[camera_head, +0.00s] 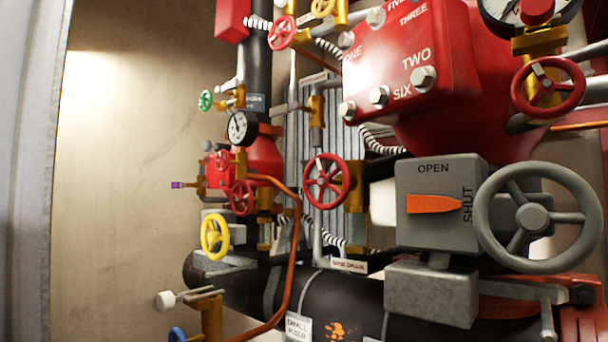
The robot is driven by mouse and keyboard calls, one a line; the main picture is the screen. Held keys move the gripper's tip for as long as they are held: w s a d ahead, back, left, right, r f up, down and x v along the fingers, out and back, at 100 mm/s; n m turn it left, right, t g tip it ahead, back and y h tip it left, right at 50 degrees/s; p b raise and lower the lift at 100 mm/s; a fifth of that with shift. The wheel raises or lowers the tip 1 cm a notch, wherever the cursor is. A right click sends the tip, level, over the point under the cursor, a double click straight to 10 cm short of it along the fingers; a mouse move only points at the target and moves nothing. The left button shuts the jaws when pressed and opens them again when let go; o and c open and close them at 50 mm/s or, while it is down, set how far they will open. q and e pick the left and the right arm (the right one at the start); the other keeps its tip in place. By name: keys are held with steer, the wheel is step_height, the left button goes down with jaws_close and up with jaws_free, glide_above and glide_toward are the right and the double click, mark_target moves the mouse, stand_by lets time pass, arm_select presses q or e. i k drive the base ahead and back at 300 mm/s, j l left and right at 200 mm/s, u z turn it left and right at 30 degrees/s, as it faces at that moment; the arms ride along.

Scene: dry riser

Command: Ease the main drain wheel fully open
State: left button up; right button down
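A small white tag (348,265) with lettering that seems to read "MAIN DRAIN" sits just above the black pipe, near the middle. Above it is a red spoked handwheel (325,181) on a brass valve body (355,186); it seems to be the wheel the tag names. The wheel faces me and nothing touches it. How far it is turned cannot be read. Neither of my grippers shows in the head view.
A grey box (440,175) marked OPEN and SHUT, with an orange pointer (434,204) towards SHUT, carries a large grey wheel (533,217) at right. A copper pipe (294,250) bends left of the red wheel. A yellow wheel (214,236) and black pipe (255,288) are lower left.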

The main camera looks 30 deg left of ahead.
mark_target(324, 181)
steer(key=l+u, duration=0.1)
steer(key=u, duration=0.35)
steer(key=l+u, duration=0.1)
steer(key=u, duration=0.4)
steer(key=k+u, duration=0.1)
steer(key=u, duration=0.35)
